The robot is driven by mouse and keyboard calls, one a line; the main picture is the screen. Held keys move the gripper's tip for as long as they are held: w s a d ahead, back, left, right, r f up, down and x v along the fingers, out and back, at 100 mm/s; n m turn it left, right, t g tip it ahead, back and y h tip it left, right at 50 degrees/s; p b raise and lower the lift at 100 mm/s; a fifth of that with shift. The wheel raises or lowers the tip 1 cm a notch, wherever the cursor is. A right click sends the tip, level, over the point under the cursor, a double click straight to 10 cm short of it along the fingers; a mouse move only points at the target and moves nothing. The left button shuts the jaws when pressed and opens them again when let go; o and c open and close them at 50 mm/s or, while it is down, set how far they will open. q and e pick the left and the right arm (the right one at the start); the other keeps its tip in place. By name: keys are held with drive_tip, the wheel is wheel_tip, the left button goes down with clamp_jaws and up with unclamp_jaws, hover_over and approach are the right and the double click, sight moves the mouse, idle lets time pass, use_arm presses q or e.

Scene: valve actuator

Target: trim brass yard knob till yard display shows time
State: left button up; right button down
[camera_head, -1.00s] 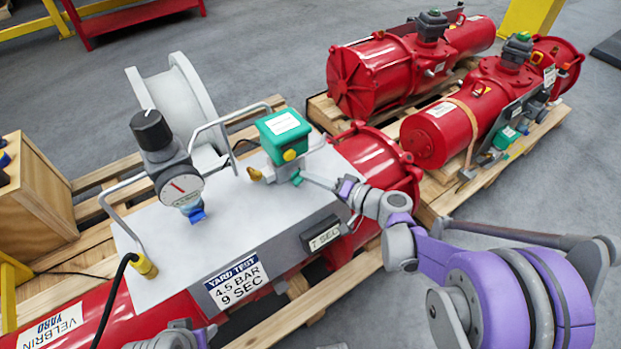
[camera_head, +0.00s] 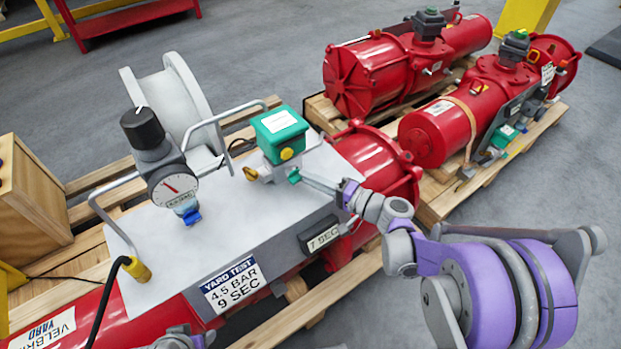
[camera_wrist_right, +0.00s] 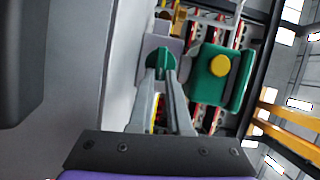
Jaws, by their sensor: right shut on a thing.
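A grey-white panel (camera_head: 150,235) lies on a red actuator in the head view. A small valve on it has a brass fitting (camera_head: 250,173) and a green knob (camera_head: 294,176); the knob also shows in the right wrist view (camera_wrist_right: 158,62). My right gripper (camera_head: 301,178) is shut on the green knob, a finger on either side of it. The yard display (camera_head: 323,238) on the panel's front edge reads "7 SEC". The sign (camera_head: 235,286) reads "YARD TEST 4.5 BAR 9 SEC".
A green box (camera_head: 279,130) with a yellow button stands close behind the gripped knob. A black-topped regulator with a gauge (camera_head: 172,188) and metal handles rise at the left. Two more red actuators (camera_head: 377,75) lie on pallets at the back right.

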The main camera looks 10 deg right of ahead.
drive_tip(key=c, duration=0.9)
unclamp_jaws()
drive_tip(key=shift+o, duration=0.2)
drive_tip(key=p+v, duration=0.1)
drive_tip(key=v, duration=0.9)
drive_tip(key=shift+s+d, duration=0.25)
drive_tip(key=shift+s, duration=0.05)
